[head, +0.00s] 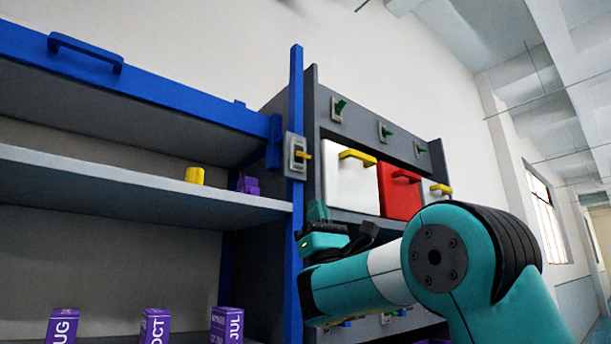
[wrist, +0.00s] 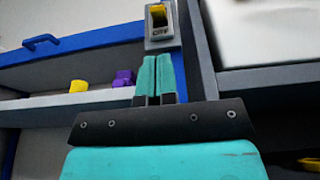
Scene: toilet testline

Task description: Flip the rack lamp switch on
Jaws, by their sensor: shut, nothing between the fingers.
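The rack lamp switch (head: 291,163) is a grey plate with a yellow lever on the blue rack post. In the wrist view the switch (wrist: 151,43) stands just beyond my fingertips, with its yellow lever at the upper part of the plate. In the head view my gripper (head: 318,212) is below and right of the switch. Whether the fingertips touch the plate is unclear.
The blue post (head: 296,95) stands between open shelves and a dark cabinet. The shelf (head: 130,180) holds a yellow piece (head: 195,175) and a purple piece (head: 248,184). Several green switches, a white bin (head: 345,190) and a red bin (head: 398,195) are right. Purple boxes stand lower left.

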